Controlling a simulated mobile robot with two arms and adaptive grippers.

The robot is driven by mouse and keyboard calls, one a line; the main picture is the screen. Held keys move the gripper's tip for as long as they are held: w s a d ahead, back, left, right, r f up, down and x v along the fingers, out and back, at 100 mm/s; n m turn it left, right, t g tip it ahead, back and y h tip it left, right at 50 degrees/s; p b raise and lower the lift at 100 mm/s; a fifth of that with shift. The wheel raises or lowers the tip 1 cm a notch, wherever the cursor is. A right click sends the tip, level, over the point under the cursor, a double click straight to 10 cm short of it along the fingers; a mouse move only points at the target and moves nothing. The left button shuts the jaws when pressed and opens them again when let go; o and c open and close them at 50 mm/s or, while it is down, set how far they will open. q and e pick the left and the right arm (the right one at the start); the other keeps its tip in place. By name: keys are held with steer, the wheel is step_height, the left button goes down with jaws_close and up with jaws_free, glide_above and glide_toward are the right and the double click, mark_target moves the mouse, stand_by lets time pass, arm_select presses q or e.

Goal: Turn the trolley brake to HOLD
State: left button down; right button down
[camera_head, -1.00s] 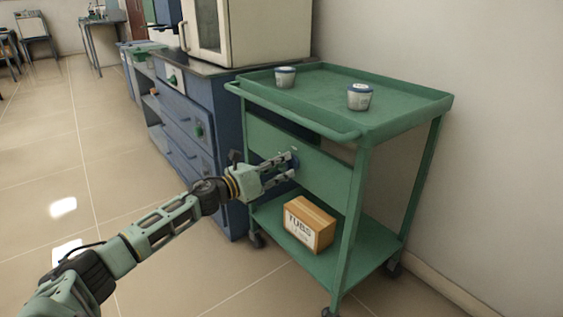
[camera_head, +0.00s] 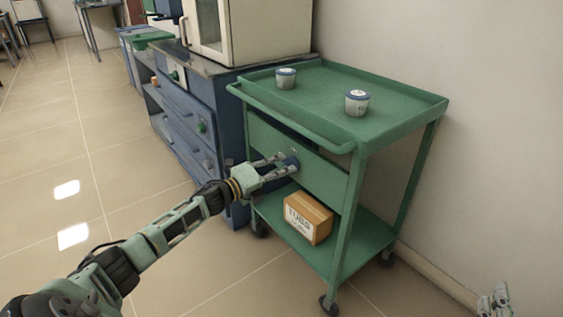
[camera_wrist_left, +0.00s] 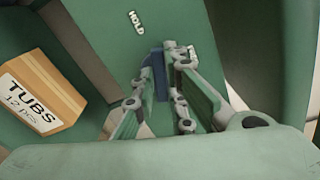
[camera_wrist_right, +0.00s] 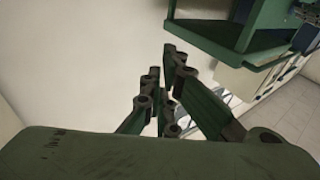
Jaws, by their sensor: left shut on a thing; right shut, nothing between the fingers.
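The green trolley (camera_head: 390,128) stands against the right wall, with a plain green panel (camera_head: 322,175) under its top. My left gripper (camera_head: 289,164) is at this panel, shut on the dark blue brake knob. In the left wrist view the blue knob (camera_wrist_left: 159,82) sits between the fingertips (camera_wrist_left: 160,68), which partly hide it. A white HOLD label (camera_wrist_left: 136,22) is on the panel beyond the knob. Another small pale mark near the right fingertip is too covered to read. My right gripper (camera_head: 494,300) is at the bottom right, clear of the trolley, shut and empty.
Two lidded tubs, one (camera_head: 286,78) at the back and one (camera_head: 357,103) nearer, stand on the trolley top. A cardboard TUBS box (camera_head: 308,219) lies on the lower shelf. Blue drawers (camera_head: 190,125) with a cream furnace (camera_head: 250,30) stand left of the trolley. The floor in front is clear.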

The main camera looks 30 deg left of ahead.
arm_select(q)
steer(key=shift+f+n+p, duration=0.1)
steer(key=shift+n+p, duration=0.9)
steer(key=shift+n, duration=0.9)
arm_select(e)
steer(key=s+d+f+g+h, duration=0.2)
steer(key=f+g, duration=0.4)
steer(key=f, duration=0.5)
steer(key=shift+s+d+f+g, duration=0.3)
steer(key=shift+s+f, duration=0.1)
steer(key=shift+s, duration=0.2)
arm_select(q)
steer(key=c, duration=1.8)
jaws_free()
arm_select(e)
steer(key=shift+a, duration=0.1)
arm_select(q)
steer(key=shift+a, duration=0.1)
steer(key=v, duration=1.2)
